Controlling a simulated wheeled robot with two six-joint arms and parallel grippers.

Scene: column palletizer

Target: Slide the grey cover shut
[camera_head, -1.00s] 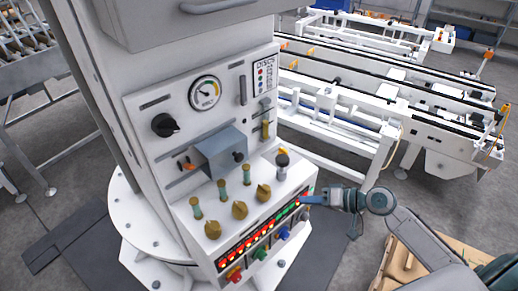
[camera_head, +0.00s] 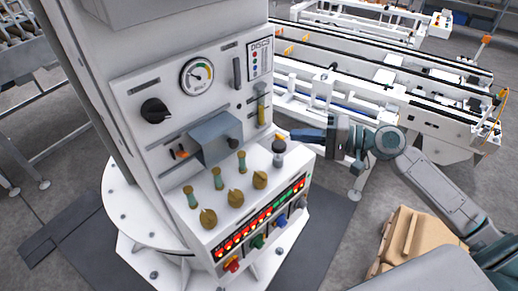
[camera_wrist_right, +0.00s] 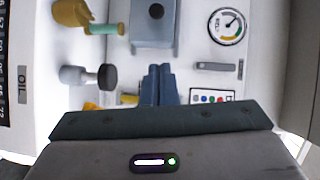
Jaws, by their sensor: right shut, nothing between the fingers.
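The grey cover (camera_head: 214,138) is a blue-grey box on the front panel of the white column, with a dark round knob (camera_head: 233,143) near its right end. An orange switch (camera_head: 181,152) shows uncovered just left of it. My right gripper (camera_head: 298,134) is right of the panel, apart from the cover, with its blue fingers shut and empty, pointing left. In the right wrist view the cover (camera_wrist_right: 153,36) is at the top centre, beyond the shut fingertips (camera_wrist_right: 158,70). My left gripper is not in view.
A black-topped knob (camera_head: 279,150) stands close below my right fingers, and a yellow-handled lever (camera_head: 262,108) is on the panel beyond them. Several brass knobs and green-stemmed levers line the ledge below the cover. A gauge (camera_head: 197,76) is above it. Conveyors (camera_head: 390,90) stand behind.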

